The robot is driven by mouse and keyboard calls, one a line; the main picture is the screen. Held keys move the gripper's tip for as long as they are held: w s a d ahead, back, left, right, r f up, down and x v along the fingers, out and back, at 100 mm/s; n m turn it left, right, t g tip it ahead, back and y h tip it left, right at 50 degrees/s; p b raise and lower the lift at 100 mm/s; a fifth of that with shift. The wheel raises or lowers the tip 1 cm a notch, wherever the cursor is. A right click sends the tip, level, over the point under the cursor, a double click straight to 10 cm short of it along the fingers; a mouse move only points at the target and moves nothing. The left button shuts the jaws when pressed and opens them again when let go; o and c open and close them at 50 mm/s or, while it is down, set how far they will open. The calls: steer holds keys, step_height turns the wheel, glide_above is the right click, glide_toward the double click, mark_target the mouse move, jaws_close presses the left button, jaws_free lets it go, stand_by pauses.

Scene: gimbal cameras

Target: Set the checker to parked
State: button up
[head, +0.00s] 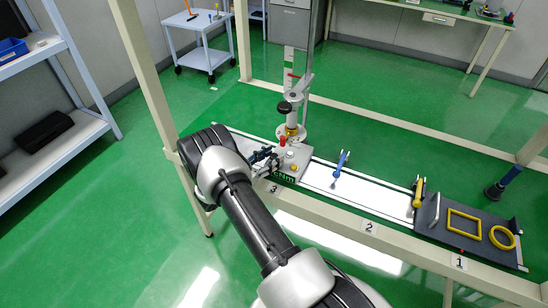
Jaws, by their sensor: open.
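The checker appears to be the grey block (293,161) with a green label reading "Nm" at its foot, at the left end of the bench near the number 3 tag. A red part and a brass-coloured part show on its top. My gripper (273,158) is open at the left side of this block, small in the view. I cannot tell whether its fingers touch the block. My arm hides the area to the left and in front. The checker's setting cannot be read from here.
A stand with a black knob (284,107) rises behind the block. A blue-handled tool (340,164) and a yellow-handled tool (418,192) stand along the white strip. A dark tray (435,221) holds yellow frames at right. Beige frame posts (146,75) surround the bench.

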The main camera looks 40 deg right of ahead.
steer(key=shift+d, duration=0.75)
steer(key=shift+c, duration=0.3)
jaws_close()
